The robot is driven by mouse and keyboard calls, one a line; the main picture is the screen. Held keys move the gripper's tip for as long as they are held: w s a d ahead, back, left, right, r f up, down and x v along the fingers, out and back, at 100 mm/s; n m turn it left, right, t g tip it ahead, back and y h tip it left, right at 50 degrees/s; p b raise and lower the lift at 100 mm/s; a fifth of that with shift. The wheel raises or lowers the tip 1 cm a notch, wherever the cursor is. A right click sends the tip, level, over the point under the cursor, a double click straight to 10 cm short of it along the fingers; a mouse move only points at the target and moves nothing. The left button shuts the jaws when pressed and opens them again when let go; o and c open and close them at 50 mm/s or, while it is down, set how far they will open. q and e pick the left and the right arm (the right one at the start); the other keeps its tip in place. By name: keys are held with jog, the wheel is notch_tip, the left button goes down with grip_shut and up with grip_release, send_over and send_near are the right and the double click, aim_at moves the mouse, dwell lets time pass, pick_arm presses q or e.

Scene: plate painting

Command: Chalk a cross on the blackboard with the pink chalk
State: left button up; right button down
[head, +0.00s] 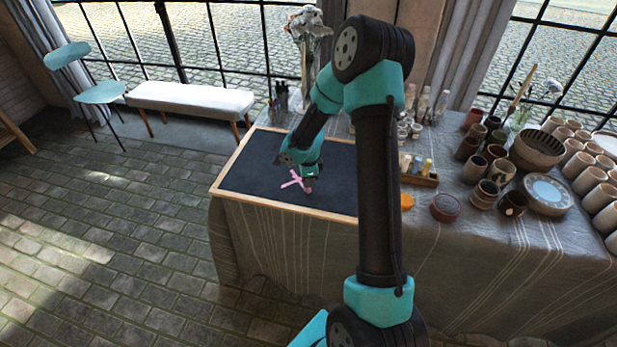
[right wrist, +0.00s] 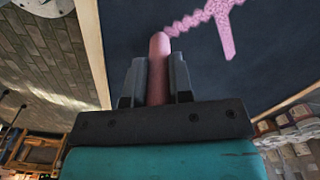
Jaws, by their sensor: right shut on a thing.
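The blackboard (head: 245,180) lies on the table in a light wooden frame. A pink chalk mark (head: 291,181) is on its surface, with strokes that meet; part of it is behind my gripper. My right gripper (head: 308,182) is low over the board at the right end of the mark. In the right wrist view the gripper (right wrist: 157,85) is shut on the pink chalk (right wrist: 158,55), which sticks out past the fingers. The chalk's tip is at the end of a pink stroke (right wrist: 190,21). My left gripper is not in view.
A wooden tray of chalks (head: 422,178) stands right of the board. An orange round thing (head: 407,201) and a small brown dish (head: 445,207) are near it. Cups, bowls and a plate (head: 547,193) crowd the table's right side. A flower vase (head: 307,75) stands behind the board.

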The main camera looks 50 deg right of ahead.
jog(key=shift+r, duration=4.05)
